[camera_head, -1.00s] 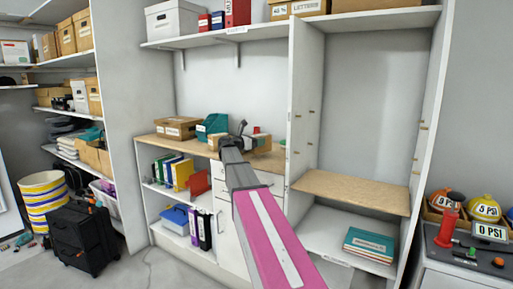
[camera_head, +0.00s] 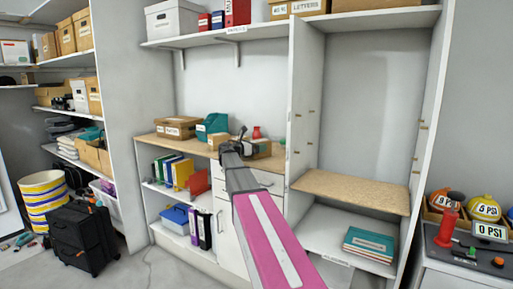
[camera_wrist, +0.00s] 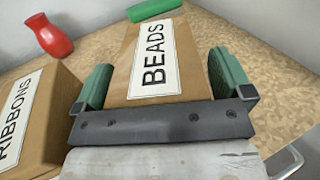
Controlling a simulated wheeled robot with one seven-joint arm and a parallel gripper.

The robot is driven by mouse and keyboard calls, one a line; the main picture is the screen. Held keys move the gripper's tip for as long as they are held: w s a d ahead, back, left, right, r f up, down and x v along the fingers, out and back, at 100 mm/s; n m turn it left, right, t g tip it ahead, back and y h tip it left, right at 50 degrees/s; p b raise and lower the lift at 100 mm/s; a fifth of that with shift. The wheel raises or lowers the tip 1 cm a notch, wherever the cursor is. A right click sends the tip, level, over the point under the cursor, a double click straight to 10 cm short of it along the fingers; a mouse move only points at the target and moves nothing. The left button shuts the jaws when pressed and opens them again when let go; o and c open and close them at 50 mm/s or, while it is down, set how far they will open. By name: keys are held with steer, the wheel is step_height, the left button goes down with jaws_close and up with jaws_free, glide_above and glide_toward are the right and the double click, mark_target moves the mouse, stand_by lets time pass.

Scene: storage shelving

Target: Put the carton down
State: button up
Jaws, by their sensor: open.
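The brown carton labelled BEADS (camera_wrist: 152,57) is in the middle of the wrist view and appears to rest on the wooden countertop (camera_wrist: 268,85). My gripper (camera_wrist: 162,80) has its green fingers on either side of the carton, with narrow gaps showing, so it is open around it. The carton's underside is hidden. In the head view my gripper (camera_head: 240,138) is over the countertop (camera_head: 152,139) at the end of my pink arm. The cartons beside it are too small there to tell which is BEADS.
A carton labelled RIBBONS (camera_wrist: 32,118) stands close on the left, with a red vase (camera_wrist: 48,34) behind it. A green object (camera_wrist: 155,8) lies beyond the carton. In the head view a teal file holder (camera_head: 213,127) stands left of my gripper, and the tall cabinet's divider (camera_head: 303,95) rises on the right.

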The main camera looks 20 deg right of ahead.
steer(key=v, duration=1.2)
steer(key=shift+o, duration=0.2)
stand_by(0.4)
